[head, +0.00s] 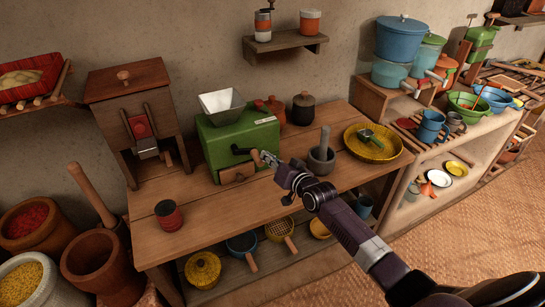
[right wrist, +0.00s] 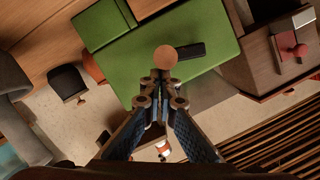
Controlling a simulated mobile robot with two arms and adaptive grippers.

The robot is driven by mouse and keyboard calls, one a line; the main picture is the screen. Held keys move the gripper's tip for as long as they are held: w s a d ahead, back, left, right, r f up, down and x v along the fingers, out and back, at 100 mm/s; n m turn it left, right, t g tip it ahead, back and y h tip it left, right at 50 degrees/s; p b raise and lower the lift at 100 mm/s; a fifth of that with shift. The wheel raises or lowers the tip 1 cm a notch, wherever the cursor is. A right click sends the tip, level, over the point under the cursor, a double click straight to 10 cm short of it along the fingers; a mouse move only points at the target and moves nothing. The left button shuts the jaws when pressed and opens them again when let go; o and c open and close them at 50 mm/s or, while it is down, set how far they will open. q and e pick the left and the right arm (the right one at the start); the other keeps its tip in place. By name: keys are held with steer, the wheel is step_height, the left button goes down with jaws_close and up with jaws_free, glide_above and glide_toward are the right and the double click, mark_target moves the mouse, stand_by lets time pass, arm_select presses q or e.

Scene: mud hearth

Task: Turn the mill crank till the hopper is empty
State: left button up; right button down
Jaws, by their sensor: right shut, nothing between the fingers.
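The green mill (head: 238,140) stands on the wooden table, with a pale flared hopper (head: 222,103) on top. I cannot tell what is in the hopper. The dark crank (head: 242,150) is on the mill's front; in the right wrist view the crank arm (right wrist: 190,50) ends in a round brown knob (right wrist: 165,58). A small wooden drawer (head: 237,173) is low on the mill's front. My right gripper (head: 266,157) is shut and empty, its tips (right wrist: 161,76) close to the knob; I cannot tell whether they touch. My left gripper is not in view.
A red-and-black tin (head: 168,215) stands at the table's front left. A stone mortar with pestle (head: 321,155) and a yellow woven tray (head: 373,145) are right of the mill. Two lidded jars (head: 303,108) are behind. A wooden grinder box (head: 135,105) stands on the left.

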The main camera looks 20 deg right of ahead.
arm_select(q)
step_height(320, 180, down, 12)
steer(key=b, duration=1)
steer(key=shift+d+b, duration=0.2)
steer(key=shift+b, duration=0.1)
arm_select(e)
steer(key=f+m+y, duration=0.1)
steer(key=f+m, duration=0.1)
steer(key=m, duration=0.1)
steer(key=a+f+m+t+y, duration=0.1)
steer(key=f+m, duration=0.1)
steer(key=m, duration=0.1)
steer(key=shift+a+f, duration=0.15)
steer(key=shift+f, duration=0.25)
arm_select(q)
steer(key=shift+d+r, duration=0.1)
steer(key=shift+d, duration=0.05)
